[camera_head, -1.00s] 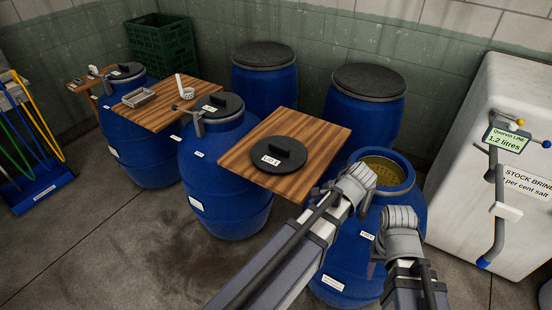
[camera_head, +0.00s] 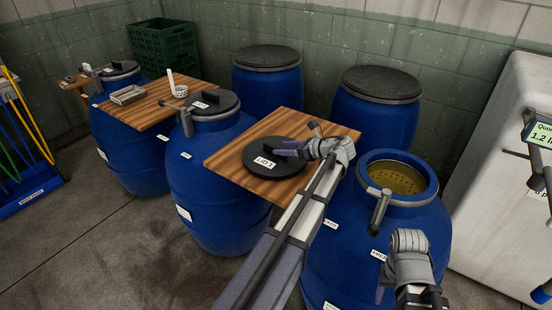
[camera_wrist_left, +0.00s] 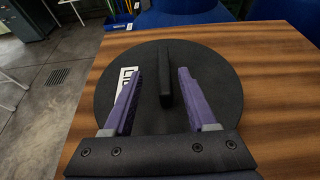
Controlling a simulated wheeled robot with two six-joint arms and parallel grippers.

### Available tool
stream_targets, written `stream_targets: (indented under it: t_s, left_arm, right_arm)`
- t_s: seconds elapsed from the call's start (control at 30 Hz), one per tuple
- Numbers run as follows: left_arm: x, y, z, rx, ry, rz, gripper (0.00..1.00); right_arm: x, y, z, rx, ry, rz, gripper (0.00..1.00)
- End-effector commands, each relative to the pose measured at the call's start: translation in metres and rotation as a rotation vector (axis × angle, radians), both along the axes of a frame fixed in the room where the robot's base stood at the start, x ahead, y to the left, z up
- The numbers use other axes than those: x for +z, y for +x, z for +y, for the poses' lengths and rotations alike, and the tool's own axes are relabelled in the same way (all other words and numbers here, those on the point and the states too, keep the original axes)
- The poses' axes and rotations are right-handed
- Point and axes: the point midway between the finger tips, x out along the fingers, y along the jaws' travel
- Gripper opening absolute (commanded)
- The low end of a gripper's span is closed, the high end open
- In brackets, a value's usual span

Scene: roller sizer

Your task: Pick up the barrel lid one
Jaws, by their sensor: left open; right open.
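The barrel lid one, a black disc with a raised ridge handle and a white "LID 1" label, lies flat on a wooden board in the head view (camera_head: 262,170). It also fills the middle of the left wrist view (camera_wrist_left: 205,85). My left gripper (camera_head: 288,150) is over the lid. In the left wrist view its open purple fingers (camera_wrist_left: 160,85) stand on either side of the lid's ridge handle (camera_wrist_left: 165,78), with a gap on both sides. My right gripper (camera_head: 381,291) is low by the open barrel, mostly hidden by its own wrist.
The wooden board (camera_head: 228,168) rests between blue barrels. An open barrel (camera_head: 340,240) with yellowish contents stands to its right. A lidded barrel (camera_head: 205,180) stands left, with another board (camera_head: 150,112) behind it. A white tank (camera_head: 500,190) is at right.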

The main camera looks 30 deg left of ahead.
Motion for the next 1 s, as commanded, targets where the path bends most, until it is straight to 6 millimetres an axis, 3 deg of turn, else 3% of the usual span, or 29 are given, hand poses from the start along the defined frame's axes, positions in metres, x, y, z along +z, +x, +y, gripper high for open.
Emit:
stream_targets:
  t_s: [0.57,1.0]
  left_arm:
    - [-0.012,0.004,0.027,0.001,-0.001,-0.002,0.57]
    - [-0.029,0.012,0.072,0.001,-0.001,-0.002,0.57]
  right_arm:
    - [-0.012,0.000,0.000,0.000,0.000,0.000,0.50]
    - [-0.029,0.000,0.000,0.000,0.000,0.000,0.50]
